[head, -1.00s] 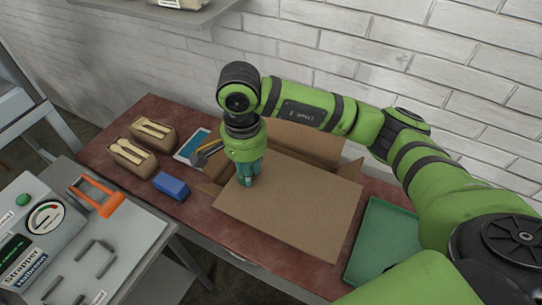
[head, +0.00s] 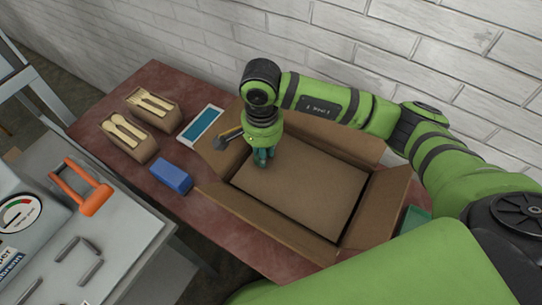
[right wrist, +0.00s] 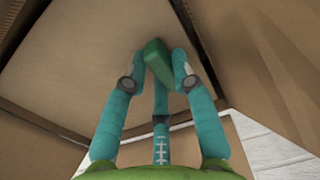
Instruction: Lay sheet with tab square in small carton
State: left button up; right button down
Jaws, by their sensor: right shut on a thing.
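The small carton (head: 398,196) stands open on the red-brown table with its flaps spread outward. The brown sheet (head: 305,188) lies inside the carton's walls, looking roughly parallel to them, with a dark gap along its right and front edges. Whether it rests on the bottom I cannot tell. My right gripper (head: 262,158) is at the sheet's back left corner, pointing down. In the right wrist view its teal fingers (right wrist: 158,62) are shut on the green tab (right wrist: 157,60) of the sheet. My left gripper is not in view.
A blue block (head: 171,178), a tablet (head: 202,125) and two boxes of wooden cutlery (head: 128,137) (head: 153,107) stand to the left. A green tray (head: 414,219) shows partly at right. An orange-handled device (head: 90,190) is at front left.

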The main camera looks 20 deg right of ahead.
jog(key=shift+s+f, duration=0.1)
jog(key=shift+f, duration=0.5)
notch_tip(320, 180, down, 4)
jog(key=shift+r+p, duration=0.2)
jog(key=shift+p, duration=0.25)
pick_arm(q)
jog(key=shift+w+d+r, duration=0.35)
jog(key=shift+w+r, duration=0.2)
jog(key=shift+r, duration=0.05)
pick_arm(e)
jog(key=shift+f+b, duration=0.2)
jog(key=shift+b, duration=0.15)
jog(key=c, duration=1.3)
grip_release()
jog(key=shift+r, duration=0.1)
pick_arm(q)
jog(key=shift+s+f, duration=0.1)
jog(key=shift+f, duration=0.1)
pick_arm(e)
jog(key=shift+r+p, duration=0.15)
jog(key=shift+p, duration=0.2)
pick_arm(q)
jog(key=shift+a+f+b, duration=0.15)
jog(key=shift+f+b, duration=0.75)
jog(key=shift+b, duration=0.2)
pick_arm(e)
notch_tip(320, 180, up, 12)
